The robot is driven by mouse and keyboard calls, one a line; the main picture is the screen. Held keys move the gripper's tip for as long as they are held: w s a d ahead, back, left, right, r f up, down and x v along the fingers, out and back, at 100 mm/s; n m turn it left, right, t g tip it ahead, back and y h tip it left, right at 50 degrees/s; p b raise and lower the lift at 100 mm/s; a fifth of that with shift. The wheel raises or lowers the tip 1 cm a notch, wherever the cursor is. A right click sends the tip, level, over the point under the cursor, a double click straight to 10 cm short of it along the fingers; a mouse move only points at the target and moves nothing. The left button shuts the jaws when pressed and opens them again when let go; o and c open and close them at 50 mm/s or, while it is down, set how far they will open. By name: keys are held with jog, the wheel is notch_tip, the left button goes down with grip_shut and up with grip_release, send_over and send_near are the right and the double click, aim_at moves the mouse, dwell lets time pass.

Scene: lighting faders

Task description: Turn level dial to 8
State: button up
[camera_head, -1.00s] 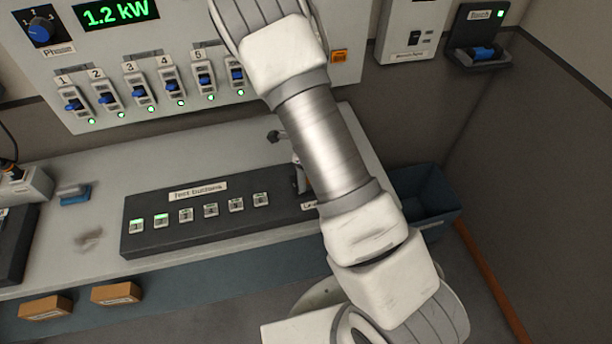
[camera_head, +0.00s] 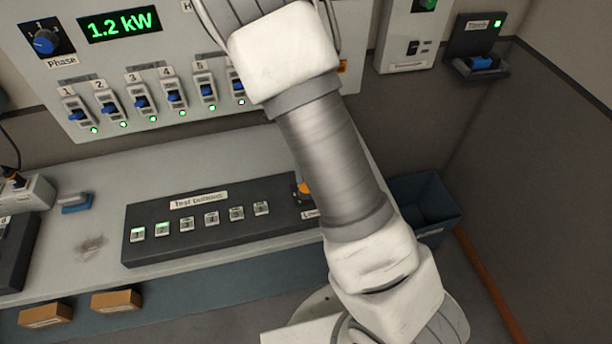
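I cannot make out a dial clearly labelled as the level dial. A blue dial (camera_head: 43,41) labelled "Phase" is on the wall panel at the upper left, beside a green display (camera_head: 118,23) reading 1.2 kW. A label starting "Le" (camera_head: 309,214) on the black button box is partly covered by my arm, with a small orange part (camera_head: 303,188) just above it. My arm crosses the picture from the lower right to the top centre and hides part of the panel and box. My gripper is not visible.
Several numbered blue faders (camera_head: 141,103) line the wall panel (camera_head: 160,70). The black test button box (camera_head: 160,248) lies on the grey desk (camera_head: 95,205). A blue bin (camera_head: 437,213) stands to the right.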

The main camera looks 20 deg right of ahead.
notch_tip(320, 180, up, 8)
jog(key=shift+p, duration=0.3)
dwell(0.3)
jog(key=s+r+n+t, duration=0.5)
jog(key=s+r+n, duration=1.5)
jog(key=n, duration=0.5)
jog(key=shift+s+r+t, duration=0.2)
jog(key=shift+s+t, duration=0.1)
